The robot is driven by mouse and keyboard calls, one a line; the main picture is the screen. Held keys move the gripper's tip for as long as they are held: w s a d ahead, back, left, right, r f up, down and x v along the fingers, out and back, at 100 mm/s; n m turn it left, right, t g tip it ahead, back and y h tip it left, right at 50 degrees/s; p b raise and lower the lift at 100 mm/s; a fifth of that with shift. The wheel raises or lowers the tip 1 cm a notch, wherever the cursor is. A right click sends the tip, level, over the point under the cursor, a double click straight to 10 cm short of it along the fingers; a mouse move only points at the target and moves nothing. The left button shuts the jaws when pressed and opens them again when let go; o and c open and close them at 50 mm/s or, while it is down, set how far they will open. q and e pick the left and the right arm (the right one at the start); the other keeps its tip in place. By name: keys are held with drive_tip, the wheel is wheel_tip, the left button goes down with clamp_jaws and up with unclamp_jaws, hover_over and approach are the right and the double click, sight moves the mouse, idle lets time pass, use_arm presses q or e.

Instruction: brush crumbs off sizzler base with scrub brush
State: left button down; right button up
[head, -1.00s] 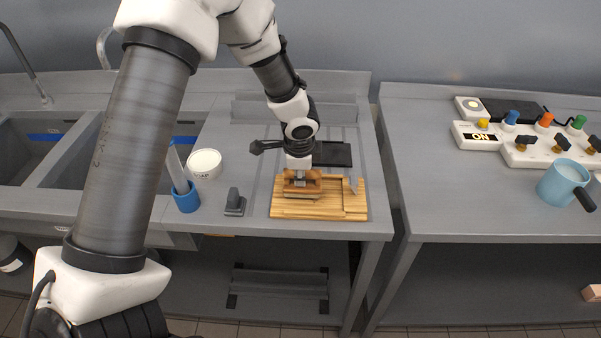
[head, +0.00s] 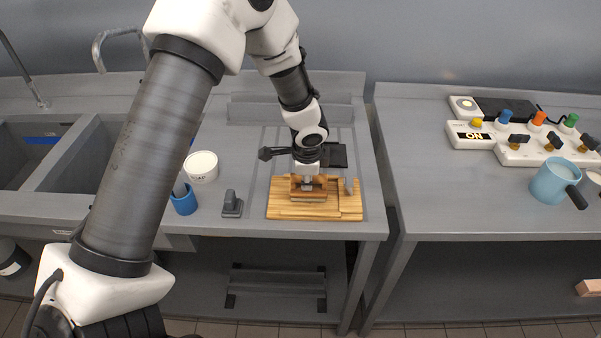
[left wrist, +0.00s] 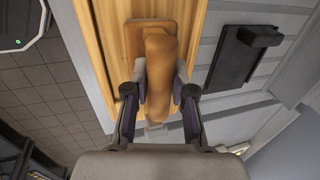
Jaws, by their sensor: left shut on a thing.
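The sizzler base is a light wooden board (head: 285,211) lying on the counter in the head view; its wood also fills the upper middle of the left wrist view (left wrist: 100,50). My left gripper (head: 307,181) is above it, shut on the brown wooden scrub brush (head: 309,195). In the left wrist view the fingers (left wrist: 160,80) clasp both sides of the brush handle (left wrist: 158,60). The brush is low over the board; whether its bristles touch is hidden. I cannot make out crumbs. My right gripper is not in view.
A small grey block with an upright handle (head: 232,206) stands left of the board. A blue cup (head: 184,204) and white tub (head: 202,166) are farther left by the sinks. A black plate (head: 338,157) lies behind. The right counter holds a blue mug (head: 553,184) and knobs.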

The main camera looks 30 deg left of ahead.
use_arm(q)
drive_tip(key=shift+a+f, duration=0.1)
drive_tip(key=shift+f, duration=0.1)
drive_tip(key=shift+s+b, duration=0.1)
drive_tip(key=shift+b, duration=0.2)
drive_tip(key=s+a+b, duration=0.1)
drive_tip(key=a+b, duration=0.1)
drive_tip(key=s+a+b, duration=0.1)
drive_tip(key=b, duration=0.1)
drive_tip(key=shift+a, duration=0.35)
drive_tip(key=shift+s+a, duration=0.2)
drive_tip(key=shift+a, duration=0.05)
drive_tip(key=shift+r, duration=0.15)
